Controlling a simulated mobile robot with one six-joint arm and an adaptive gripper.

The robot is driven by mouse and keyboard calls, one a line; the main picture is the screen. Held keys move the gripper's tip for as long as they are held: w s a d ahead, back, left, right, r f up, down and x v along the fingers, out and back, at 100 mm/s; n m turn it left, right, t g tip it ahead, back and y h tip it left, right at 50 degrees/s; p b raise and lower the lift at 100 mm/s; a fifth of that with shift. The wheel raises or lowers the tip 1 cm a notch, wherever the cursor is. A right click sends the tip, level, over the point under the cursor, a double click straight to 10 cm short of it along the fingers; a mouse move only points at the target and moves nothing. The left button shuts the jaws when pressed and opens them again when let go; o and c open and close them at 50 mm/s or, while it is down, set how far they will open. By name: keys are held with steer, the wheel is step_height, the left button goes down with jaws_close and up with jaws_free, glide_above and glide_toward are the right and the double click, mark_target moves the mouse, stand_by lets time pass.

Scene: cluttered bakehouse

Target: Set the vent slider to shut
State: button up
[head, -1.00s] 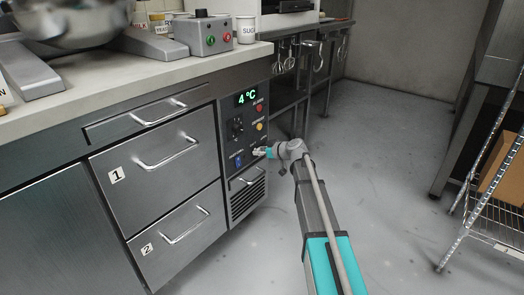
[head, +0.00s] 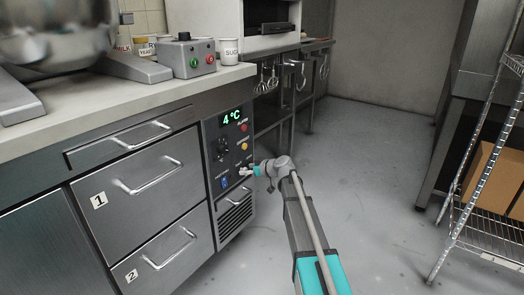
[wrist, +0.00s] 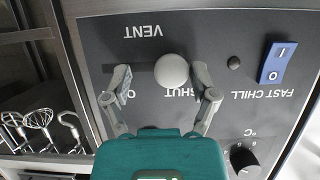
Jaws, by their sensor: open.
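The vent slider's pale round knob (wrist: 172,70) sits on the dark control panel (wrist: 225,25), with a dark slot showing to its left in the wrist view. That view shows the lettering upside down: VENT above the slot, SHUT below the knob. Part of another label, an O, shows by the left finger. The knob appears near the SHUT lettering. My gripper (wrist: 160,85) is open, its fingers on either side of the knob, with gaps visible. In the head view my gripper (head: 244,171) is at the panel's lower right and hides the slider.
A blue FAST CHILL rocker (wrist: 277,63) and a black dial (wrist: 243,158) are nearby on the panel. Drawers (head: 135,183) with bar handles lie left of it. A wire rack (head: 475,225) stands right. The floor between is clear.

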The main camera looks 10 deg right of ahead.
steer(key=w+d, duration=0.3)
steer(key=a+p+v, duration=0.1)
steer(key=p+v, duration=0.5)
steer(key=v, duration=0.8)
steer(key=s+a+r+m+g+h+p, duration=0.1)
steer(key=s+a+r+g+p, duration=0.2)
steer(key=s+r+p, duration=0.4)
steer(key=s+a+r+m+g+h+p, duration=0.2)
steer(key=s+a+r+p, duration=0.3)
steer(key=p, duration=1.2)
steer(key=s+r+g, duration=0.1)
steer(key=s+r, duration=0.2)
steer(key=r, duration=0.1)
steer(key=shift+s+a+r, duration=0.3)
steer(key=shift+r, duration=0.05)
stand_by(0.3)
